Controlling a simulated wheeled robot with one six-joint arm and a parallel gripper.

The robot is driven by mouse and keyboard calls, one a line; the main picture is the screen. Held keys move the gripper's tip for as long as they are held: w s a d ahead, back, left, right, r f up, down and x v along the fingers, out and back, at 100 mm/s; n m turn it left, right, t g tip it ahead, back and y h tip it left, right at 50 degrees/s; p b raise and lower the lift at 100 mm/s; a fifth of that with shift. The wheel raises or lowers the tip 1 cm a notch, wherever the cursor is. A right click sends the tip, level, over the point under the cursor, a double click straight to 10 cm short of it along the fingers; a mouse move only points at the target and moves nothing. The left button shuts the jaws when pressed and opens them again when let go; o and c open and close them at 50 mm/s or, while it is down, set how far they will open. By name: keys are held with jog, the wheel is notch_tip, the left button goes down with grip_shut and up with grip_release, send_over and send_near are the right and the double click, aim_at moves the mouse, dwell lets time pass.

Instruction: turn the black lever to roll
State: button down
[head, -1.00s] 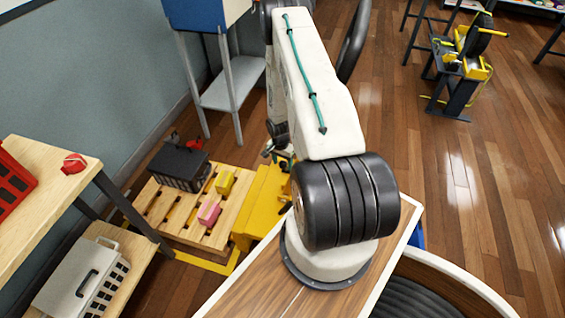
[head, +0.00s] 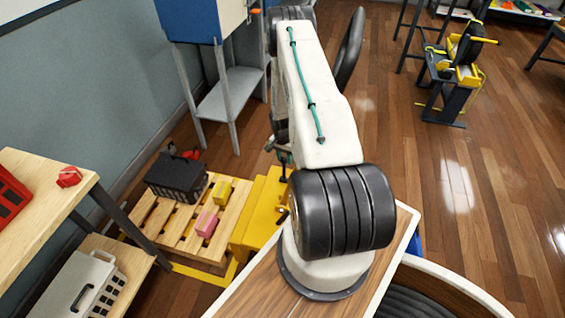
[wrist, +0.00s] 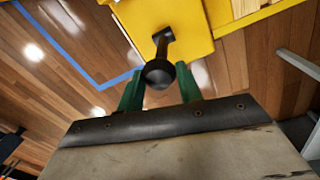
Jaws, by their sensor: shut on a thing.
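The black lever (wrist: 163,44) shows in the wrist view, with a round black knob (wrist: 159,73) at its near end. It stands out from a yellow body (wrist: 185,22). My gripper (wrist: 159,88) has green fingers on both sides of the knob and is shut on it. In the head view the yellow body (head: 262,208) stands beside the pallet.
A wooden pallet (head: 160,218) holds a black crate, a yellow block (head: 223,190) and a pink block (head: 206,223). A wooden bench (head: 50,205) is at left. A blue cabinet (head: 205,20) stands behind. Open wood floor lies to the right.

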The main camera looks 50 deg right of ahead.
jog(key=shift+w, duration=0.15)
jog(key=c, duration=0.9)
grip_release()
jog(key=shift+c, duration=0.2)
jog(key=r, duration=0.7)
jog(key=shift+w+r, duration=0.2)
jog(key=shift+w, duration=0.05)
jog(key=shift+r, duration=0.2)
